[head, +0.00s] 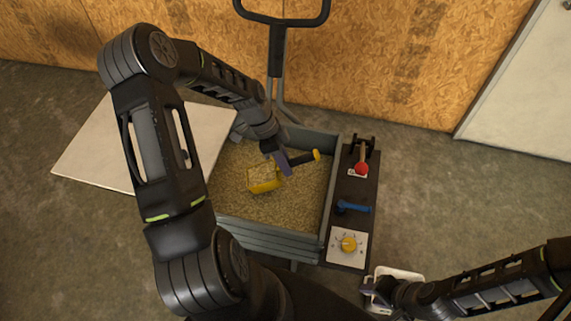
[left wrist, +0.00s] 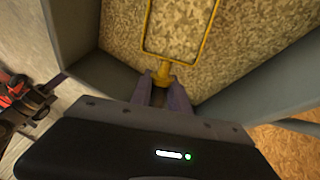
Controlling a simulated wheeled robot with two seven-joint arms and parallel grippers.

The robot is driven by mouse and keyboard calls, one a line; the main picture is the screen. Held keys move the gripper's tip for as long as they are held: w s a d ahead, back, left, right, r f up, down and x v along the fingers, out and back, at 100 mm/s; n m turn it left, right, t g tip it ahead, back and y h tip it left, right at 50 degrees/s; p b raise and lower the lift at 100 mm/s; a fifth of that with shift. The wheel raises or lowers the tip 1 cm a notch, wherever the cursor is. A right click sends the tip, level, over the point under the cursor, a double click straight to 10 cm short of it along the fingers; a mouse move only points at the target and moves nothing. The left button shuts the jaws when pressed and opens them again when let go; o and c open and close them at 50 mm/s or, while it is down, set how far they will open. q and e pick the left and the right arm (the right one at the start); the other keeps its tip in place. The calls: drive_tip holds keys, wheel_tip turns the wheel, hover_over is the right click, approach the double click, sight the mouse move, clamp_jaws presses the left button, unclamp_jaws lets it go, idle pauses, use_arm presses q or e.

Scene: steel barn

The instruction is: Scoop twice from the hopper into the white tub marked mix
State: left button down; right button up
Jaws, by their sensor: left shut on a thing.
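The hopper (head: 270,240) is a grey, open-topped bin holding tan grain. Whether the scoop touches the grain bed is unclear. A white tub (head: 405,274) stands at the lower right, partly hidden by my right gripper (head: 374,290), which is at its left side. Its marking is not readable, and the right fingers are too small to judge.
A dark panel (head: 341,222) along the hopper's right side carries a red-knobbed lever (head: 361,168), a blue handle (head: 352,207) and a yellow dial (head: 349,244). A black push handle (head: 277,40) rises behind. A pale board (head: 95,150) lies left. Floor right of the panel is clear.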

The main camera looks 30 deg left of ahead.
use_arm(q)
drive_tip(key=shift+r+p, duration=2.65)
drive_tip(key=shift+r, duration=1.7)
wheel_tip(320, 180, up, 8)
drive_tip(key=p, duration=0.5)
drive_tip(key=w+d+r+n+t, duration=0.1)
drive_tip(key=w+d+r+n, duration=0.2)
drive_tip(key=r, duration=0.2)
drive_tip(key=w+d+r+n+t+y, duration=0.1)
drive_tip(key=w+d+r+n, duration=0.2)
drive_tip(key=r, duration=0.3)
drive_tip(key=w+d+r+n+t+y, duration=0.1)
drive_tip(key=w+d+r+n, duration=0.2)
drive_tip(key=d+r+n, duration=0.1)
wheel_tip(320, 180, up, 2)
drive_tip(key=shift+d+r+t, duration=0.15)
drive_tip(key=shift+d+t, duration=0.25)
drive_tip(key=shift+d, duration=0.05)
